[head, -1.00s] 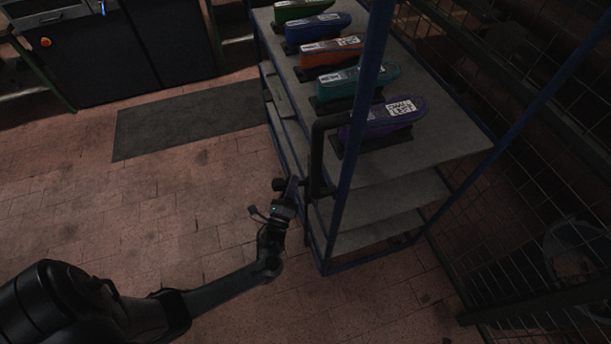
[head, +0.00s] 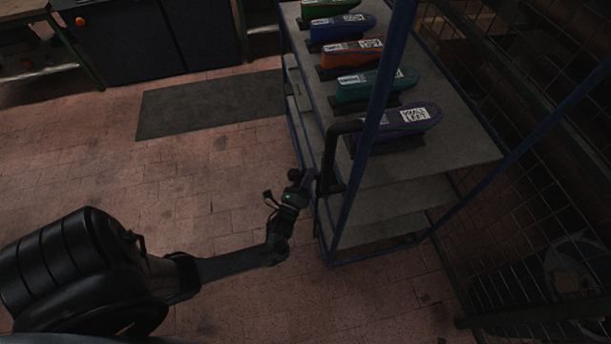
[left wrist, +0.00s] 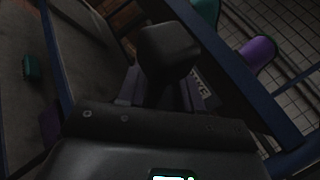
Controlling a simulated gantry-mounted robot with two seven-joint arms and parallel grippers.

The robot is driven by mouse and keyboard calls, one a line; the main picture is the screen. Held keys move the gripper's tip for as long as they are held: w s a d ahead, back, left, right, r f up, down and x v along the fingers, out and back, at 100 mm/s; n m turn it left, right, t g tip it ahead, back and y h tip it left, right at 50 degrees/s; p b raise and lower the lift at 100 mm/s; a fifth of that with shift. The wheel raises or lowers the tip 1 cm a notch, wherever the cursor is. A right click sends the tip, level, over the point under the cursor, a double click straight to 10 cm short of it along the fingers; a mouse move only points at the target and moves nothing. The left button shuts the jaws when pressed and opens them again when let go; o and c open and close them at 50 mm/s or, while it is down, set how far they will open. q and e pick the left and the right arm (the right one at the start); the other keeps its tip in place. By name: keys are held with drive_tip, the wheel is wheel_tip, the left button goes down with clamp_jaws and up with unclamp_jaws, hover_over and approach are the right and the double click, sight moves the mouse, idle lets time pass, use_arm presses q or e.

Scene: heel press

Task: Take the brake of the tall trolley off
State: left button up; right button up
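The tall trolley (head: 343,215) has a blue frame and grey shelves and stands right of centre in the head view. Its brake is a lever with a blocky black knob (head: 293,174), low at the trolley's near left side. The knob (left wrist: 168,48) looms large in the left wrist view, partly covering a label whose visible letters end in "KE". My left gripper (head: 298,188) is right at the lever. Dark purplish parts show on both sides of the stem below the knob; contact and grip are too dark to tell. My right gripper is out of view.
Several coloured shoe-shaped pieces, one purple (head: 412,118), stand on the trolley's top shelf. A thick black bent handle (head: 328,160) is beside the lever. Wire mesh (head: 520,200) closes off the right. The tiled floor left of the trolley is clear, with a dark mat (head: 205,103).

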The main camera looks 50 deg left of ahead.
use_arm(q)
drive_tip(key=shift+o, duration=0.5)
drive_tip(key=shift+s+f, duration=0.1)
drive_tip(key=shift+s, duration=0.05)
drive_tip(key=shift+s+d+f, duration=0.1)
drive_tip(key=shift+s+d, duration=0.1)
drive_tip(key=shift+s, duration=0.05)
drive_tip(key=v, duration=1)
